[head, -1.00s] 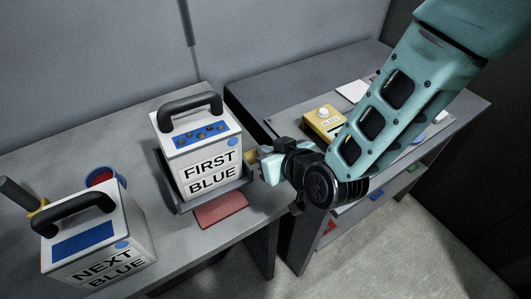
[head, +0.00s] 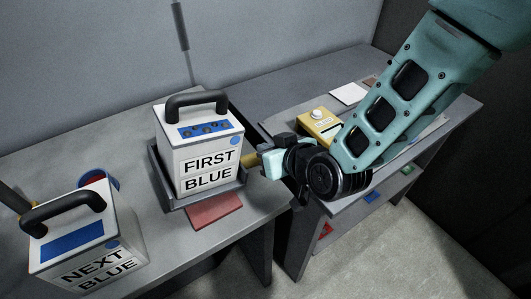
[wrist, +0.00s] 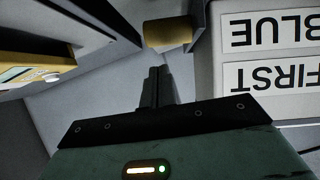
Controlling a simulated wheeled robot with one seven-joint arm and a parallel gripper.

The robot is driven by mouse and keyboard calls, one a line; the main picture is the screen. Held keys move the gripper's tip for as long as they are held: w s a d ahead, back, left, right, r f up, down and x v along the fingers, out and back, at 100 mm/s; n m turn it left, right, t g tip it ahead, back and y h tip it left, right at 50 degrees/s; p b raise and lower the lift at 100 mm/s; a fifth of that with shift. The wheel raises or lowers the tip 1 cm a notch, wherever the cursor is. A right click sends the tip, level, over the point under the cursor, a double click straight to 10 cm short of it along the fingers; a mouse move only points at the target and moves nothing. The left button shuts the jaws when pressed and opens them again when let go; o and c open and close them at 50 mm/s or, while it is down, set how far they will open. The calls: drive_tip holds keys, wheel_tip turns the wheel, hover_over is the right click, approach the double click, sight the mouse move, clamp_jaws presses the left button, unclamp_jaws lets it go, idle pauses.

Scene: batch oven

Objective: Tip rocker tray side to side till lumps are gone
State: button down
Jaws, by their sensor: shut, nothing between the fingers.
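A white box labelled FIRST BLUE (head: 208,174) with a black handle sits in the dark grey rocker tray (head: 180,200). Several brown lumps (head: 206,129) show in the blue panel on its top. A yellow-tan peg-like handle (head: 250,159) sticks out from the tray's right side; it also shows in the wrist view (wrist: 168,32). My gripper (head: 264,160) is at the right of this handle. In the wrist view its fingers (wrist: 157,86) are together and empty, pointing toward the handle, with no clear contact. The far side of the tray is hidden by the box.
A red pad (head: 215,212) lies in front of the tray. A yellow box with a white knob (head: 317,122) stands on the right bench, close to my arm.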

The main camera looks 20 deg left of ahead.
drive_tip(key=b+v, duration=0.2)
drive_tip(key=v, duration=0.9)
drive_tip(key=shift+w+r+b, duration=0.25)
drive_tip(key=shift+w+b, duration=0.1)
